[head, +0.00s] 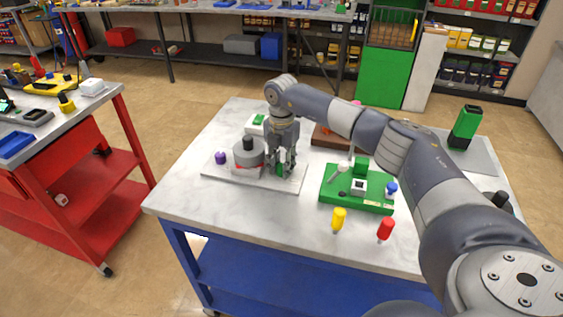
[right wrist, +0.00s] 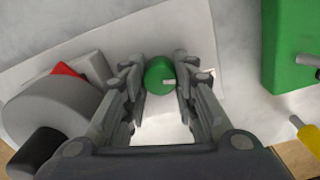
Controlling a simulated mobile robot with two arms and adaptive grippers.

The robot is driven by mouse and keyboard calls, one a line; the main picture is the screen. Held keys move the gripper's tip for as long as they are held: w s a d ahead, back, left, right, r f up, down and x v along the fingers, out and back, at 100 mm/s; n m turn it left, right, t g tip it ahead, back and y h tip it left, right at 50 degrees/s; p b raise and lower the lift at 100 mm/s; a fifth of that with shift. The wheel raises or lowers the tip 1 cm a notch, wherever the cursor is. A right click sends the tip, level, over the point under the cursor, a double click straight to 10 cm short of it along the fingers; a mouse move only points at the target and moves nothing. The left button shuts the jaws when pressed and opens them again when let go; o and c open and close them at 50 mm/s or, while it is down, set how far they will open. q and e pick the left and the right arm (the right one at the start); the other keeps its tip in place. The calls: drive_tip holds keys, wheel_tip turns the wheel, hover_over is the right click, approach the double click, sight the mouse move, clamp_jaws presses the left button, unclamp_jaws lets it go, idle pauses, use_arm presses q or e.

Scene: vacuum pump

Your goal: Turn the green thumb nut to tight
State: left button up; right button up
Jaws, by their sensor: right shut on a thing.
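In the head view my right gripper (head: 281,168) reaches down over the pale base plate (head: 213,174), and the nut (head: 281,170) is mostly hidden by the fingers. The grey pump body (head: 249,157) with a black knob stands just left of the gripper. My left gripper is not in view.
A purple knob (head: 221,158) sits on the plate's left end. A green block fixture (head: 338,199) stands to the right, with a yellow peg (head: 338,218) and a red peg (head: 385,229) in front. The white table top (head: 190,204) is clear at the front left.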

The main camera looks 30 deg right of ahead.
sight(281, 166)
drive_tip(key=shift+r+m+p, duration=0.1)
drive_tip(key=shift+m+p, duration=0.35)
drive_tip(key=shift+m, duration=1.15)
drive_tip(key=o, duration=1.1)
wheel_tip(281, 166, up, 12)
drive_tip(key=shift+f, duration=0.1)
